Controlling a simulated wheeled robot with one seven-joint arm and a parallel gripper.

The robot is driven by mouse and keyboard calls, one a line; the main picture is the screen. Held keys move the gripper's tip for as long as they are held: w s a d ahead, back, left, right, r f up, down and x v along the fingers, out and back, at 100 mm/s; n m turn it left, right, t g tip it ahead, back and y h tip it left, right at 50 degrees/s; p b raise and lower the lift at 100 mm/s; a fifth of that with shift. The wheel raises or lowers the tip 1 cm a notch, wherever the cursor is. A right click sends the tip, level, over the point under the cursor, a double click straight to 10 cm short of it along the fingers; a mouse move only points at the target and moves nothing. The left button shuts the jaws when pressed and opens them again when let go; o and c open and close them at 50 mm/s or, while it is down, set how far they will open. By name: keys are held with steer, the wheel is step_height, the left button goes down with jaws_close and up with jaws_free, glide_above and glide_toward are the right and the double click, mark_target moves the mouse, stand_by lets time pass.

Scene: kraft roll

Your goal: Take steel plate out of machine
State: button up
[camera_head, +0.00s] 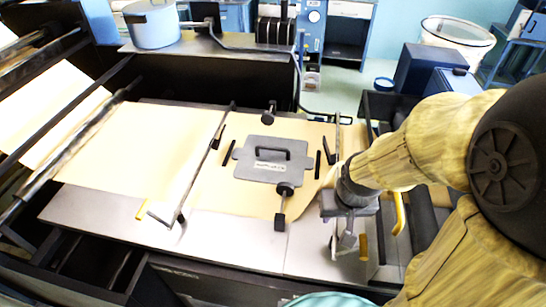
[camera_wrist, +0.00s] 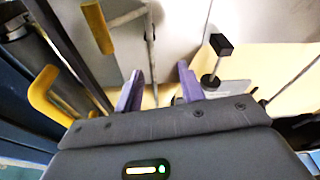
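The steel plate (camera_head: 268,160) is a dark grey flat piece with a raised handle (camera_head: 271,150) and a pale label. It lies on the brown kraft paper on the machine bed, in the middle of the head view. Black-headed clamps stand at its far edge (camera_head: 269,115) and near edge (camera_head: 284,191). My gripper (camera_head: 345,243) is to the right of the plate and nearer the front, apart from it. In the wrist view, the two purple fingers of my gripper (camera_wrist: 160,88) are spread with nothing held between them. A black clamp knob (camera_wrist: 221,46) shows beyond them.
Yellow handles (camera_wrist: 97,27) (camera_wrist: 46,95) stand close to my gripper. Black bars (camera_head: 229,153) (camera_head: 318,164) flank the plate. A roller (camera_head: 75,140) crosses the left side. A blue pot (camera_head: 152,24) stands behind the machine. Bare metal (camera_head: 235,231) lies along the front.

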steer(key=w+a+f+m+t+b, duration=0.1)
steer(key=w+a+f+m+t, duration=0.15)
steer(key=w+a+m, duration=0.5)
steer(key=w+a+f+m+t+b, duration=0.1)
steer(key=w+a+m+t+b, duration=0.3)
steer(key=w, duration=0.7)
steer(key=w+a+f+m+t+h, duration=0.2)
steer(key=a+m+h, duration=0.4)
steer(key=a+m, duration=0.5)
steer(key=shift+f+t+h, duration=0.4)
steer(key=shift+f+t, duration=0.25)
steer(key=shift+f, duration=0.05)
steer(key=shift+w, duration=0.2)
steer(key=p, duration=0.5)
glide_toward(272, 149)
steer(key=x, duration=0.5)
steer(key=shift+f, duration=0.1)
steer(key=shift+w+f+b, duration=0.2)
steer(key=shift+b, duration=0.1)
steer(key=shift+d, duration=0.1)
